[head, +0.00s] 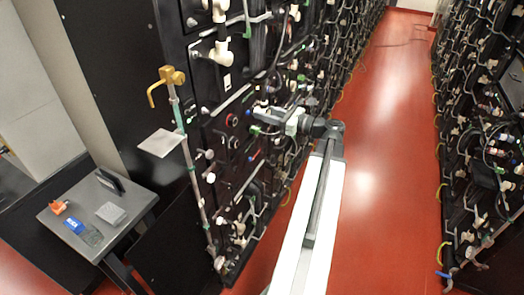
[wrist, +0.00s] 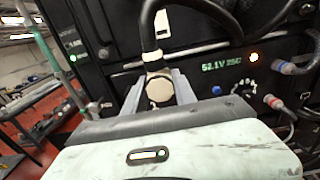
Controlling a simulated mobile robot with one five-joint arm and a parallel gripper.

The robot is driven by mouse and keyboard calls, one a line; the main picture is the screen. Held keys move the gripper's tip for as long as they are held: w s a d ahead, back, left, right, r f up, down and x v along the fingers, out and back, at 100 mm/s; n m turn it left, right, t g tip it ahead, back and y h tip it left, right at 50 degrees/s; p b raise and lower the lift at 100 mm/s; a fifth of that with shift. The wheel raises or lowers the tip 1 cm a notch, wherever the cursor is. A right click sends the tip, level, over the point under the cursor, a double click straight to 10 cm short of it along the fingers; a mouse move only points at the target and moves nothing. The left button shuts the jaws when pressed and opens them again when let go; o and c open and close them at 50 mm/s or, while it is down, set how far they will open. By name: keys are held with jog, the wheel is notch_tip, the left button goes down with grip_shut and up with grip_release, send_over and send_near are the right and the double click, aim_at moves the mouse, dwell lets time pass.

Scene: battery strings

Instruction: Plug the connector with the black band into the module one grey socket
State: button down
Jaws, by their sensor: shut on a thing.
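My gripper (wrist: 158,84) is shut on a beige connector (wrist: 159,88) in the wrist view. The connector is in front of a black module panel (wrist: 230,62) with a green readout of 52.1V 25C. I cannot tell whether its tip touches the panel or a socket. No grey socket can be made out clearly; the area behind the connector is hidden. In the head view my gripper (head: 267,117) is at the rack face, too small to show the connector.
In the head view a grey side table (head: 88,240) with small items stands left. A brass-hooked pole (head: 180,110) stands by the rack. The red aisle (head: 385,150) is clear.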

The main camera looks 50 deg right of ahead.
jog(key=shift+s, duration=0.1)
notch_tip(320, 180, down, 19)
jog(key=b, duration=1.9)
jog(key=shift+d, duration=0.2)
jog(key=x, duration=0.6)
jog(key=shift+x, duration=1.8)
jog(key=c, duration=0.9)
grip_release()
jog(key=shift+d, duration=0.1)
